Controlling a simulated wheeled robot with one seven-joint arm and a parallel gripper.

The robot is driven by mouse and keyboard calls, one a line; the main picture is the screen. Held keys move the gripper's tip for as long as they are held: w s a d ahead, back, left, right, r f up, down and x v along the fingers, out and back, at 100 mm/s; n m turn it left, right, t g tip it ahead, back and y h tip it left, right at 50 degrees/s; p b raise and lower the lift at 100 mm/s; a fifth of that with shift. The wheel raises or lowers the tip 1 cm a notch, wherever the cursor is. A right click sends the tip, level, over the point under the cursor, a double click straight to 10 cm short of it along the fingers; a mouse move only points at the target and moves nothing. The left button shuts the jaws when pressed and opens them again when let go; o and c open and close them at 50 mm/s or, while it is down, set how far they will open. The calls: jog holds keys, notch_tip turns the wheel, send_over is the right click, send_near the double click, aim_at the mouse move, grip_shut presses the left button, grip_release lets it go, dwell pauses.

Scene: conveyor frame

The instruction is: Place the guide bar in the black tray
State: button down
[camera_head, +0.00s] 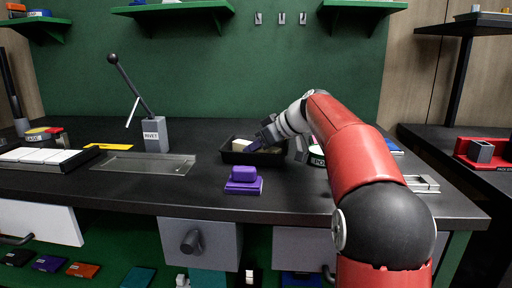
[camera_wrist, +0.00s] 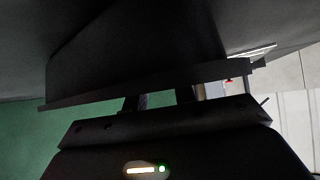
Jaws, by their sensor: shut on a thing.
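The black tray (camera_head: 282,160) sits on the dark bench, right of centre, behind the purple block. A cream piece (camera_head: 241,145) shows at the tray's left side; I cannot tell if it is the guide bar. My gripper (camera_head: 257,145) points down and left at the tray, its tip low over the tray. In the wrist view my gripper's fingers (camera_wrist: 160,101) are apart and partly hidden behind a long dark edge. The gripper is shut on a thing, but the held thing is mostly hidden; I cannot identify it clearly.
A purple block (camera_head: 244,181) stands in front of the tray. A shallow clear-grey tray (camera_head: 150,165) and a lever post marked RIVET (camera_head: 155,134) are to the left. A metal fixture (camera_head: 422,184) lies at the right.

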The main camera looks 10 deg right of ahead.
jog(key=shift+f, duration=0.1)
jog(key=shift+f, duration=0.15)
jog(key=c, duration=1.1)
grip_release()
jog(key=shift+r, duration=0.25)
jog(key=shift+s+d+r, duration=0.15)
jog(key=shift+d+r, duration=0.05)
jog(key=shift+r, duration=0.05)
jog(key=v, duration=1.1)
jog(key=shift+s+d+p, duration=0.1)
jog(key=shift+s+p, duration=0.05)
jog(key=shift+p, duration=0.2)
